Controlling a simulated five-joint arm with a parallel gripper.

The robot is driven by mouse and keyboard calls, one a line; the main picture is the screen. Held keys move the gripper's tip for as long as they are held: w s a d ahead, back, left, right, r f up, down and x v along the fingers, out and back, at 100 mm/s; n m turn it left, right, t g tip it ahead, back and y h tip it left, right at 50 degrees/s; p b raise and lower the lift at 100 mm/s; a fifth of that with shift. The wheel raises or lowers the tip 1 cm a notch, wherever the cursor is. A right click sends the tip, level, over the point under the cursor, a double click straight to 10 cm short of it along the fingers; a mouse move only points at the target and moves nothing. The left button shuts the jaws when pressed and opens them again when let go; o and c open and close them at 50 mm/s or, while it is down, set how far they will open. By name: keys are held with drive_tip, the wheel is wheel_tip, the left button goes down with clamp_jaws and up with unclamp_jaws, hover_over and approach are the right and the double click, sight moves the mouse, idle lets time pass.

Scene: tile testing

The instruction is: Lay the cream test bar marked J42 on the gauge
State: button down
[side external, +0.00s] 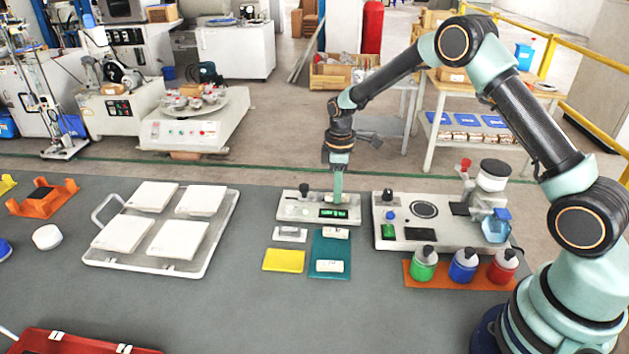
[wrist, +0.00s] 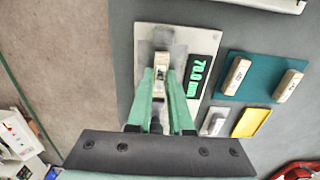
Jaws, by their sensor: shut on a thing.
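The gauge (side external: 290,215) is a pale plate with a lit green display (side external: 333,213); in the wrist view the display appears to read 70.0 mm. My gripper (side external: 338,197), with green fingers, points down over the gauge. In the wrist view my gripper (wrist: 162,84) is shut on a cream bar (wrist: 161,74) at the gauge plate (wrist: 145,50). I cannot read the held bar's mark or tell whether it touches the plate. Two other cream bars (wrist: 237,76) (wrist: 287,86) lie apart on a teal mat (wrist: 262,75); their marks are too small to read.
A small pale block (side external: 290,234) and a yellow pad (side external: 284,260) lie in front of the gauge. An instrument station (side external: 400,238) stands at right, with several bottles (side external: 462,266) before it. A tray of white tiles (side external: 100,264) is at left. Bare grey table lies in front.

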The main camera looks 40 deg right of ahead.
drive_tip(key=shift+f, duration=0.2)
idle(0.3)
drive_tip(key=shift+c, duration=1.7)
unclamp_jaws()
drive_tip(key=shift+r, duration=3)
